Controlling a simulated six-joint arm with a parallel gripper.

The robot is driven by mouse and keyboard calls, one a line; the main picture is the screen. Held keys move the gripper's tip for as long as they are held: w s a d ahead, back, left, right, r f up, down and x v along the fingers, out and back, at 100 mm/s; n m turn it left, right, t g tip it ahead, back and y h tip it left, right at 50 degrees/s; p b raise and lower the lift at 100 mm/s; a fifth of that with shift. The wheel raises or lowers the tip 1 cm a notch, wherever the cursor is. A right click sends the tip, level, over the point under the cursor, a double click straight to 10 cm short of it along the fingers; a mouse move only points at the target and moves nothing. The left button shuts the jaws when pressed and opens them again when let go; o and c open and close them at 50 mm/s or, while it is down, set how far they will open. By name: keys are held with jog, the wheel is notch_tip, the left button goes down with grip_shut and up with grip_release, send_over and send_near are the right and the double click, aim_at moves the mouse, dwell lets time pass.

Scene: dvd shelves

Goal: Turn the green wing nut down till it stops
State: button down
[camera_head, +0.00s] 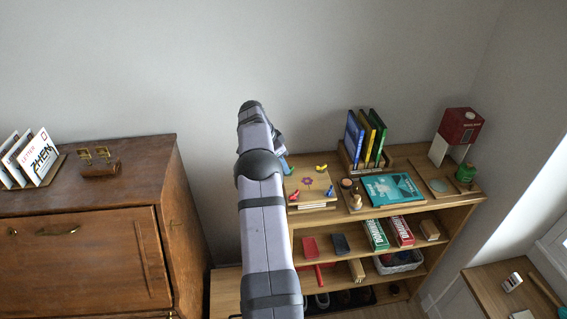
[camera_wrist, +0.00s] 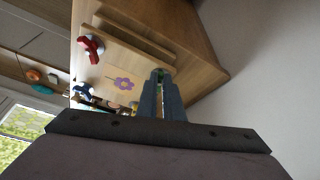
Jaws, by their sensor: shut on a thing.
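The flower press (camera_head: 310,184), a pale wooden board with a purple flower, lies on the top of the shelf; it also shows in the wrist view (camera_wrist: 120,62). Yellow (camera_head: 321,168), blue (camera_head: 330,190) and red (camera_head: 293,196) wing nuts stand at its other corners. In the wrist view the red one (camera_wrist: 90,48) and blue one (camera_wrist: 82,92) show clearly. My gripper (camera_wrist: 160,76) is shut on the green wing nut at the remaining corner. Only a sliver of green shows between the fingertips.
A teal book (camera_head: 393,188) lies on a board right of the press, with small wooden pieces (camera_head: 356,201) between. Upright books (camera_head: 366,140) stand behind. A red and white machine (camera_head: 458,132) and green jar (camera_head: 465,173) stand far right. A brown cabinet (camera_head: 85,245) is left.

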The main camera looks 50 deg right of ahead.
jog(key=shift+w+d+m+g+y+p, duration=0.15)
jog(key=shift+m+p, duration=0.45)
jog(key=shift+p, duration=0.4)
jog(key=shift+w+a+m+g+y+p, duration=0.15)
jog(key=shift+m+p, duration=0.45)
jog(key=shift+p, duration=0.35)
jog(key=shift+s+d, duration=0.1)
jog(key=c, duration=1.9)
grip_release()
jog(key=shift+r, duration=0.15)
jog(key=v, duration=0.7)
